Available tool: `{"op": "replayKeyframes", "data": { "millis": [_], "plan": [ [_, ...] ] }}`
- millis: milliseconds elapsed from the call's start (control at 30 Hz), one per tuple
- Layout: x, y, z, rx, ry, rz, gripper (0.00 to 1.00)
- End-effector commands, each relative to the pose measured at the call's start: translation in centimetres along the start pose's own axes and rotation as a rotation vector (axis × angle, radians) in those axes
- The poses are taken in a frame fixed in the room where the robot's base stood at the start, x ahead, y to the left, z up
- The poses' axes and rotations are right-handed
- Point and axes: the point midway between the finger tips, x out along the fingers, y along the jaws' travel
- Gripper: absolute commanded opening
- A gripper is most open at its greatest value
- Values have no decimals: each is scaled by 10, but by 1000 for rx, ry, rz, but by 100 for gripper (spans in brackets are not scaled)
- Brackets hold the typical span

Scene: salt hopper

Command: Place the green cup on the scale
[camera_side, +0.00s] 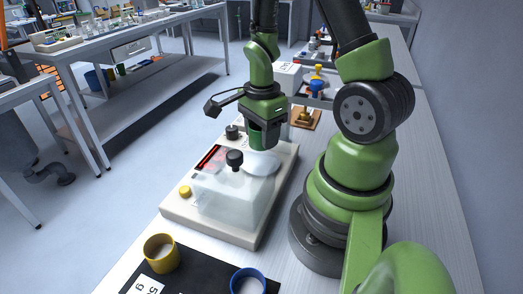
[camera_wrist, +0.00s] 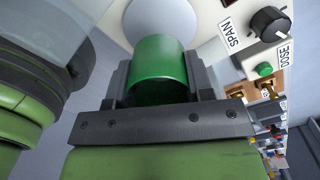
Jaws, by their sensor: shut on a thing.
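The green cup (camera_wrist: 157,70) is between the two fingers of my gripper (camera_wrist: 160,82) in the wrist view, and my gripper is shut on it. In the side view the cup (camera_side: 264,138) hangs below my gripper (camera_side: 264,125), mostly hidden by the fingers. The scale (camera_side: 176,208) is a pale box with a red display and a round white pan (camera_side: 262,164). The cup is over the back part of the pan in the side view. I cannot tell whether the cup's base touches it. The pan also shows beyond the cup in the wrist view (camera_wrist: 160,22).
A yellow cup (camera_side: 161,255) and a blue cup (camera_side: 247,283) are on a black mat (camera_side: 205,272) at the front. A wooden block with a brass piece (camera_side: 305,118) lies behind.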

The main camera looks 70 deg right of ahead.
Motion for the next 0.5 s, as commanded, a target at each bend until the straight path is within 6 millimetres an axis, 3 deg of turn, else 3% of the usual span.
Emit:
{"op": "replayKeyframes", "data": {
  "millis": [500],
  "plan": [
    [46,0,0,0,1,1,24]
  ]
}}
